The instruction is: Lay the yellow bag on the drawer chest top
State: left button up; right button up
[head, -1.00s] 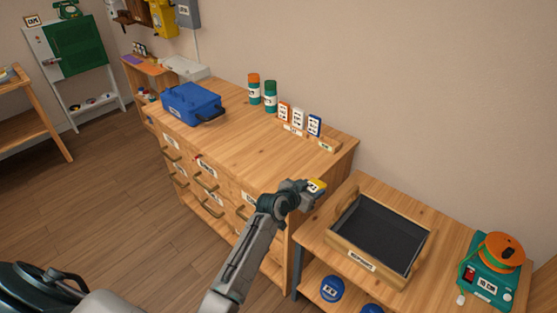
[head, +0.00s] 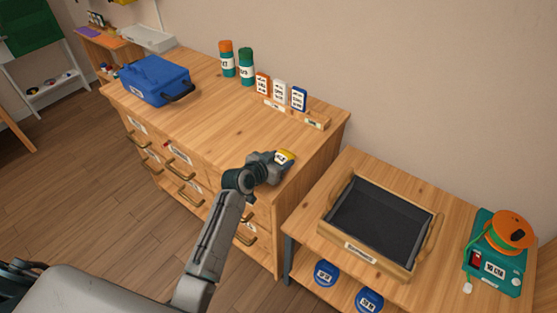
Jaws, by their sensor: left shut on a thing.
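The yellow bag (head: 285,156) is small, with a white label, and is held at the tip of my left gripper (head: 279,160), which is shut on it. In the head view both are over the front right part of the drawer chest top (head: 215,117), near its right edge. I cannot tell whether the bag touches the wood. The gripper hides part of the bag. My right gripper is not in view.
A blue case (head: 155,80) stands on the chest's left part. Two canisters (head: 246,67) and a rack of cards (head: 280,92) line the back. The middle of the top is clear. A dark-lined tray (head: 380,222) and a teal device with an orange spool (head: 495,262) stand on the lower table to the right.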

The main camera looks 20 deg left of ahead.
pick_arm(q)
jog(key=o, duration=0.8)
jog(key=shift+s+a, duration=0.1)
jog(key=shift+o, duration=0.8)
jog(key=shift+s+r, duration=0.15)
jog(key=shift+r, duration=0.05)
jog(key=shift+f, duration=0.1)
jog(key=b+v, duration=0.1)
jog(key=v, duration=1.1)
